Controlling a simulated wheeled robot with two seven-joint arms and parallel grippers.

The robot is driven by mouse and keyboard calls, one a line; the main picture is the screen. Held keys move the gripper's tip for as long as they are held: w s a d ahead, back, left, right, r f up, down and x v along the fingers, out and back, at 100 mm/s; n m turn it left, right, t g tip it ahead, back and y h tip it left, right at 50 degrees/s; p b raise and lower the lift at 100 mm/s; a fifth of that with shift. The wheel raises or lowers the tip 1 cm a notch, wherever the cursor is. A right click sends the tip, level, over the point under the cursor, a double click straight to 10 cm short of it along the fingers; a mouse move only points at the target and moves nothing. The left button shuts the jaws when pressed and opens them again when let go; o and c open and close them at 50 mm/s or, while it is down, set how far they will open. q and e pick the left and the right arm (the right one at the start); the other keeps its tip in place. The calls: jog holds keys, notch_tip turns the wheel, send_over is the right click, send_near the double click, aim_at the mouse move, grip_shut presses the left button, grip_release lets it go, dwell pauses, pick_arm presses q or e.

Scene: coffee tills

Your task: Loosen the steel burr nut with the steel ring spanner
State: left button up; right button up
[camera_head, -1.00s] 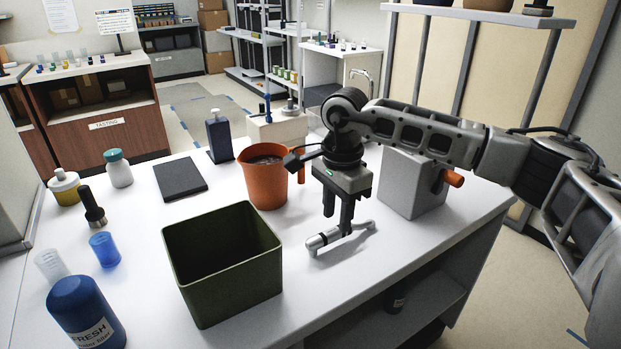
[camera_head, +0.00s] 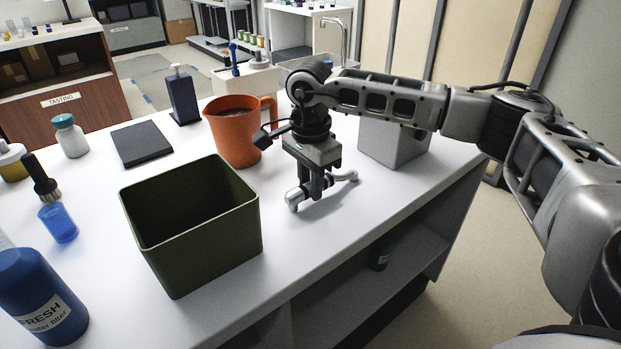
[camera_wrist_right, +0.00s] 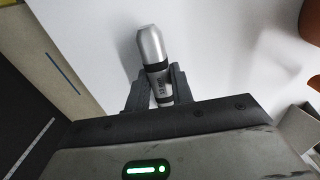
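The steel ring spanner (camera_head: 293,199) is a silver bar, its thick rounded end toward the green bin and its thinner end to the right. It is low over or on the white counter; I cannot tell if it touches. My right gripper (camera_head: 316,190) points down with its fingers around the bar. In the right wrist view the fingers (camera_wrist_right: 160,88) close against both sides of the spanner (camera_wrist_right: 151,47), which has dark bands. A grey housing (camera_head: 394,148) stands behind my right forearm, partly hidden. I cannot make out the burr nut. My left gripper is not in view.
A green square bin (camera_head: 190,230) stands left of the gripper, and an orange jug (camera_head: 232,140) behind it. A dark flat pad (camera_head: 142,144), a dark pump bottle (camera_head: 183,98) and a blue bottle (camera_head: 40,300) stand further left. Counter in front of the spanner is clear.

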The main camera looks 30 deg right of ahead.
jog(key=shift+r, duration=0.15)
grip_shut()
jog(key=shift+r+p, duration=1.9)
jog(key=shift+r, duration=0.7)
jog(key=shift+f, duration=0.1)
